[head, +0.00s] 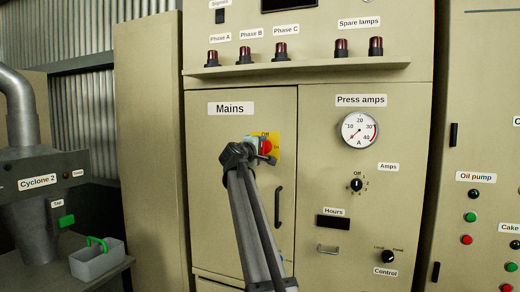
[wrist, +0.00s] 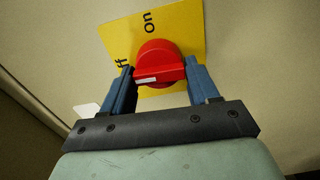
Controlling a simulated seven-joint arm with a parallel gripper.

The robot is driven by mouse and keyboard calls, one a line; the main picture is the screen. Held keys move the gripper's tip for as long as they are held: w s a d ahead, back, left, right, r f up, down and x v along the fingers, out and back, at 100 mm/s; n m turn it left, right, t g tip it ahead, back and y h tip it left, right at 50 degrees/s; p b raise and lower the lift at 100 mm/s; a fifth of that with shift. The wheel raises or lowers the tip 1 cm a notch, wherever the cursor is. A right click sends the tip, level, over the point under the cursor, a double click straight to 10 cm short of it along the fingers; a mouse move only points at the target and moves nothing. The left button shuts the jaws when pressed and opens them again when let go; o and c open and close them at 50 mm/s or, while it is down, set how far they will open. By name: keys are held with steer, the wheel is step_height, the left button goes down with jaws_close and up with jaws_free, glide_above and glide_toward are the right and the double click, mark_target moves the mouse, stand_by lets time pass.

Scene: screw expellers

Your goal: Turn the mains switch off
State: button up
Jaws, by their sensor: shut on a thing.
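The mains switch is a red rotary knob (head: 266,147) on a yellow plate (head: 275,141), on the cabinet door under the "Mains" label. In the wrist view the knob (wrist: 158,51) has a raised bar handle, with a white mark at its left end. The mark is on the side of the partly covered "Off" lettering; "On" (wrist: 150,22) is printed above the knob. My gripper (wrist: 160,75) has its blue fingers at the two ends of the handle, shut on it. In the head view my gripper (head: 258,153) partly covers the switch.
The Mains door (head: 232,190) has a vertical black handle (head: 278,207) at right of my arm. A lamp shelf (head: 300,68) juts out above. The press amps panel (head: 357,130) is at the right. A grey bin (head: 97,262) stands at lower left.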

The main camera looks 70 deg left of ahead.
steer(key=shift+n, duration=0.5)
steer(key=o, duration=1.4)
steer(key=shift+d, duration=0.1)
steer(key=v, duration=1.3)
steer(key=shift+s+d, duration=0.25)
steer(key=shift+s, duration=0.05)
